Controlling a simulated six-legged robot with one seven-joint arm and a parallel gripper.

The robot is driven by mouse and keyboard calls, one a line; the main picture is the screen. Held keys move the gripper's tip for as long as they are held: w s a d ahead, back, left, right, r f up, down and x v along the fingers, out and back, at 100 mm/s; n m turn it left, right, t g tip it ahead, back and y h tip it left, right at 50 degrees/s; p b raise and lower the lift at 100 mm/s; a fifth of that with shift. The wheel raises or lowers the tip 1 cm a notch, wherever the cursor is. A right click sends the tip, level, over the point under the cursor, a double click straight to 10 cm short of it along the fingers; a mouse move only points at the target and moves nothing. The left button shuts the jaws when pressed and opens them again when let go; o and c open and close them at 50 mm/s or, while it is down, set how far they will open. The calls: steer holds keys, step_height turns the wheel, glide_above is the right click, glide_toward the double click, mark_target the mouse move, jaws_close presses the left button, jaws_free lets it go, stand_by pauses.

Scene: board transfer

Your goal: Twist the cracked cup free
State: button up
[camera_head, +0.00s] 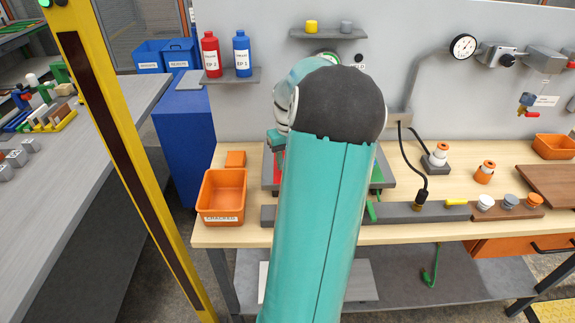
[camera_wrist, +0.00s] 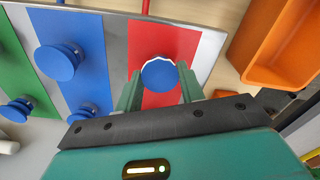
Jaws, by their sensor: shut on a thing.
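The cracked cup (camera_wrist: 158,74) is a blue disc with a jagged white line along its upper rim, over the red stripe of the board (camera_wrist: 214,48). My gripper (camera_wrist: 160,88) has its two green fingers on either side of this cup and is shut on it. The cup appears to be still at its place on the board. Where the fingers touch it is partly hidden under the disc. Several other blue cups stand on the blue and green stripes, one of them near the upper left (camera_wrist: 57,62). In the head view my arm covers most of the board.
An orange bin (camera_head: 222,193) with a label that seems to read CRACKED stands left of the board; it also shows in the wrist view (camera_wrist: 262,50). A grey bar (camera_head: 400,212) lies along the bench front. A gauge (camera_head: 463,47) hangs on the wall.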

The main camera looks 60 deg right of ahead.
steer(key=n, duration=0.4)
steer(key=shift+r, duration=0.1)
steer(key=shift+n, duration=1.2)
steer(key=o, duration=0.5)
steer(key=shift+n, duration=0.5)
steer(key=o, duration=0.5)
step_height(320, 180, up, 14)
